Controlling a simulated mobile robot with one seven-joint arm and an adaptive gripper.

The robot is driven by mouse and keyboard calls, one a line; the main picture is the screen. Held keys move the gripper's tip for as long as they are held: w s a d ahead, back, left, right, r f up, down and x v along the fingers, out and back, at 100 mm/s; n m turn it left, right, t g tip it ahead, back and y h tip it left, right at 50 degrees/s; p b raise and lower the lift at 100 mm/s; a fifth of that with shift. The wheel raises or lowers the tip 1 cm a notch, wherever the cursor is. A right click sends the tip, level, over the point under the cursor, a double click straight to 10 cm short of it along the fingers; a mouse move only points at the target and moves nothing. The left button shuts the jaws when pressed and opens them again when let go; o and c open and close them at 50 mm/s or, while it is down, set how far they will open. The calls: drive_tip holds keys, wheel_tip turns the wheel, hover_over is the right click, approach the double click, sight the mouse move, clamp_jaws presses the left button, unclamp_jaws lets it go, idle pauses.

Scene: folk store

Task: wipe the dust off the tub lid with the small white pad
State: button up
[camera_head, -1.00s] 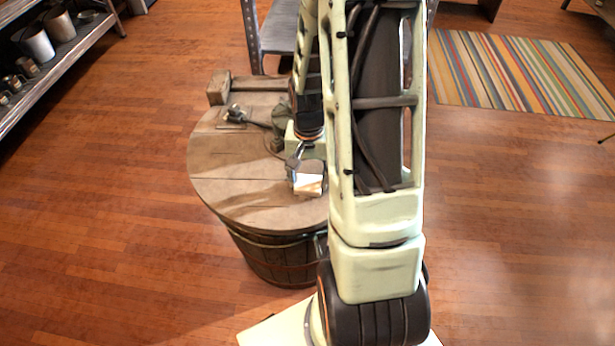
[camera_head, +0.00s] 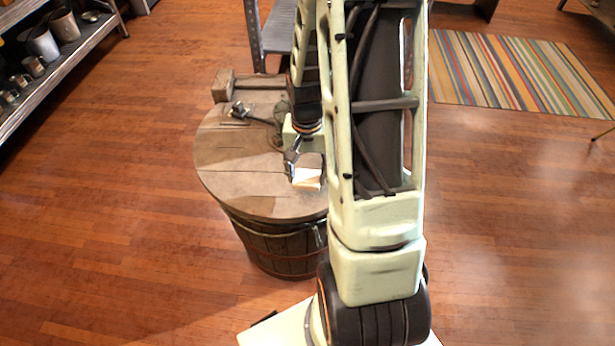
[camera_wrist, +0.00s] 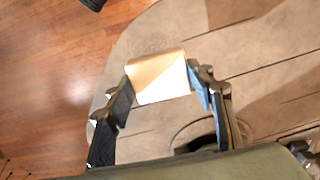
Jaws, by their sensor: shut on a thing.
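The tub lid (camera_head: 235,160) is a round top of wooden planks on a dark wooden tub (camera_head: 275,250). It also fills much of the wrist view (camera_wrist: 255,65). My gripper (camera_head: 298,165) is over the right part of the lid, with its fingers on both sides of the small white pad (camera_head: 307,178). The wrist view shows the pad (camera_wrist: 160,77) between the fingertips, near the lid's curved edge. I cannot tell whether the pad touches the lid. Dust is hard to tell from the wood's tone. My arm hides the lid's right side.
A wooden bar (camera_head: 262,83) and a dark metal fitting (camera_head: 238,110) are at the lid's back. A shelf with metal pots (camera_head: 42,45) stands at the far left. A striped rug (camera_head: 510,75) lies at the back right. The floor left of the tub is clear.

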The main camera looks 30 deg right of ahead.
drive_tip(key=shift+r+p, duration=1.2)
drive_tip(key=shift+r, duration=0.75)
